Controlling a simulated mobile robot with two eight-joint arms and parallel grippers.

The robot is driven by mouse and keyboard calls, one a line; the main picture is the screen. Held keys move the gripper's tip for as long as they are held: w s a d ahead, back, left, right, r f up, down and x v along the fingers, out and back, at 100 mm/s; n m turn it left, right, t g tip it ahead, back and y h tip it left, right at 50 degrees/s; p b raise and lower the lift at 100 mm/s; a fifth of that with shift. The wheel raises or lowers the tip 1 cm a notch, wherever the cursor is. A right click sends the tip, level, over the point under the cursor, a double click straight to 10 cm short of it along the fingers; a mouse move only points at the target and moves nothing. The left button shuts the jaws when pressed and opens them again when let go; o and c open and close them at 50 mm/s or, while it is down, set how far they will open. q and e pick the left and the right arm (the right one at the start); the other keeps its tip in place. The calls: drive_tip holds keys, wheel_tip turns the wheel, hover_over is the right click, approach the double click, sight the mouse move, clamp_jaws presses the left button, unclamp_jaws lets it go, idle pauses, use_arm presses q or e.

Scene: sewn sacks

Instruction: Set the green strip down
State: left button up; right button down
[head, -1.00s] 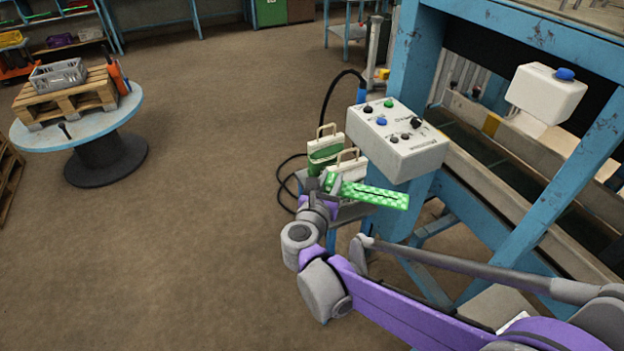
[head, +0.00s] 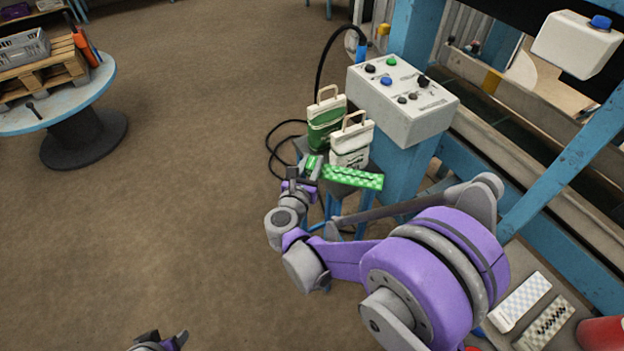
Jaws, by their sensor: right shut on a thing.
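The green strip (head: 362,180) is a flat, light-and-dark green checked piece. It lies level or nearly so at the front of a small stand (head: 338,197), in front of two small sacks. My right gripper (head: 309,176) is shut on the strip's left end. I cannot tell whether the strip touches the stand. One sack (head: 325,125) is green and white, and the other sack (head: 351,146) is mostly white; both stand upright with handles. A small green item (head: 312,164) lies just left of the white sack. My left gripper (head: 166,341) shows only partly at the bottom edge.
A grey control box (head: 403,104) with several knobs stands just behind and right of the sacks. A black cable loops behind them. Two patterned strips (head: 522,300) (head: 545,325) lie at the lower right. A spool table (head: 95,85) is at the left. Open floor lies between.

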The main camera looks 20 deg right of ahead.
wheel_tip(320, 180, down, 6)
drive_tip(key=shift+f+b, duration=0.15)
drive_tip(key=shift+b, duration=0.3)
drive_tip(key=shift+f, duration=0.2)
drive_tip(key=c, duration=0.6)
unclamp_jaws()
drive_tip(key=shift+r, duration=0.15)
